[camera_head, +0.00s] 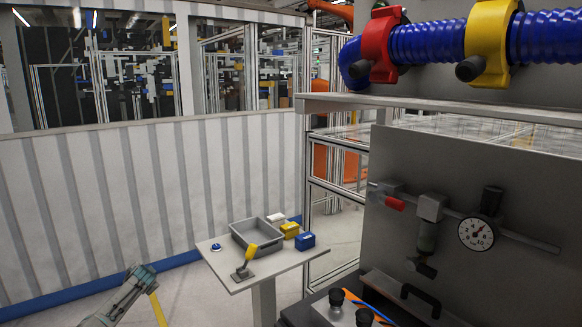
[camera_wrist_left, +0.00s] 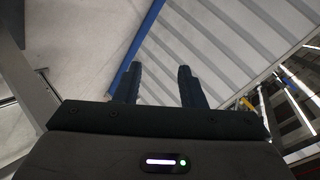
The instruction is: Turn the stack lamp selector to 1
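Two black knobs, the nearer one (camera_head: 364,316) and the farther one (camera_head: 336,296), stand on a light metal panel (camera_head: 345,310) at the bottom of the head view. I cannot tell which, if either, is the stack lamp selector, and no number marks are readable. Part of my left arm shows at the bottom left of the head view, well away from the knobs. In the left wrist view my left gripper (camera_wrist_left: 158,86) has its two fingers apart, with nothing between them but floor and ribbed wall behind. My right gripper is not in view.
A grey upright panel (camera_head: 490,200) carries a gauge (camera_head: 476,234), a regulator (camera_head: 428,225) and a red-ended valve (camera_head: 392,200). A black handle (camera_head: 420,298) sits below. A small table (camera_head: 232,284) holds a grey bin (camera_head: 257,250) and small boxes. Blue hose (camera_head: 430,42) runs above.

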